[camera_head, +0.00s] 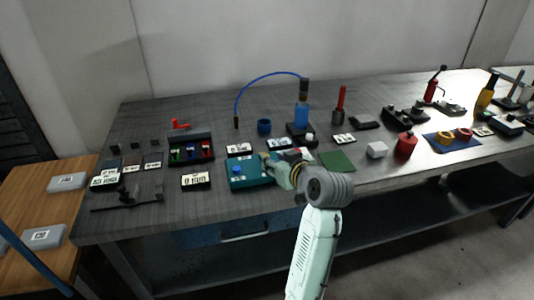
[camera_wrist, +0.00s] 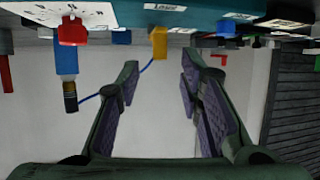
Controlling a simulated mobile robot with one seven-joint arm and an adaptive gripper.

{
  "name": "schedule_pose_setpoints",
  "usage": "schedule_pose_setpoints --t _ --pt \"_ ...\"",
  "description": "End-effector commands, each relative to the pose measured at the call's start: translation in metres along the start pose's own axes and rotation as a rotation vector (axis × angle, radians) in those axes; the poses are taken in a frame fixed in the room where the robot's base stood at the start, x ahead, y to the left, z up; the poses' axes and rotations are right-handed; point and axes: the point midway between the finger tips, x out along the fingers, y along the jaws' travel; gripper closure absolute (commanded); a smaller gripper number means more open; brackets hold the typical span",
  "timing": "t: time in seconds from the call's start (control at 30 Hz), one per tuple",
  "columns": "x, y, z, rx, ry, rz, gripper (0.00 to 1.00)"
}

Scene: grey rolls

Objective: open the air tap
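A teal box (camera_head: 243,183) with labels and a blue knob on top sits at the table's front middle. In the wrist view, which appears upside down, its teal face (camera_wrist: 205,22) runs along the top. A yellow knob (camera_wrist: 159,43) sticks out from it, and a red knob (camera_wrist: 73,31) sits on a white dial plate. I cannot tell from the labels which one is the air tap. My gripper (camera_head: 277,167) is over the right part of the teal box. In the wrist view my gripper (camera_wrist: 158,80) is open and empty, with the yellow knob beyond the gap between its fingers, apart from them.
A blue cylinder (camera_head: 302,116) with a curved blue hose stands behind the box. A tray with coloured parts (camera_head: 190,150) lies to the left. A green mat (camera_head: 337,161), a white cube (camera_head: 377,150) and a red container (camera_head: 405,146) stand to the right.

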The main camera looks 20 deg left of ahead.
Motion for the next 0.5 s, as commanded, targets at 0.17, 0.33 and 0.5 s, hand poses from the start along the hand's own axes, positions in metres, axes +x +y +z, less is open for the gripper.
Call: schedule_pose_setpoints --t 0.17,0.33,0.5 --pt "0.032 -0.001 -0.001 0.001 -0.002 -0.002 0.66" --pt "0.050 0.000 -0.001 0.000 0.000 0.000 0.66" --pt "0.056 0.000 0.000 0.000 0.001 0.001 0.66"
